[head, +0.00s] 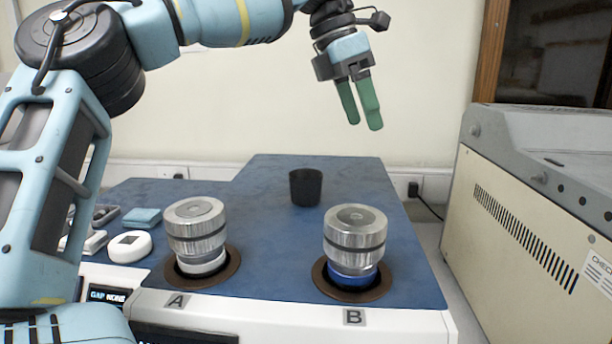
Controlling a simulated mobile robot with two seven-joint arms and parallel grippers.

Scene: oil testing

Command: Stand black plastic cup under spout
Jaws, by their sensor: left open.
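A small black plastic cup (305,188) stands upright on the blue top of the machine (262,232), behind and between the two metal-capped wells. No spout can be made out in the head view. My left gripper (360,127) has green fingers with a narrow gap between them. It is open and empty, pointing down in the air above and to the right of the cup, well apart from it. My right gripper is not in view.
Silver caps stand in well A (196,230) and well B (355,240). A round white object (130,246) and a blue block (141,218) lie at the left. A beige vented box (540,200) stands at the right. The blue surface around the cup is clear.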

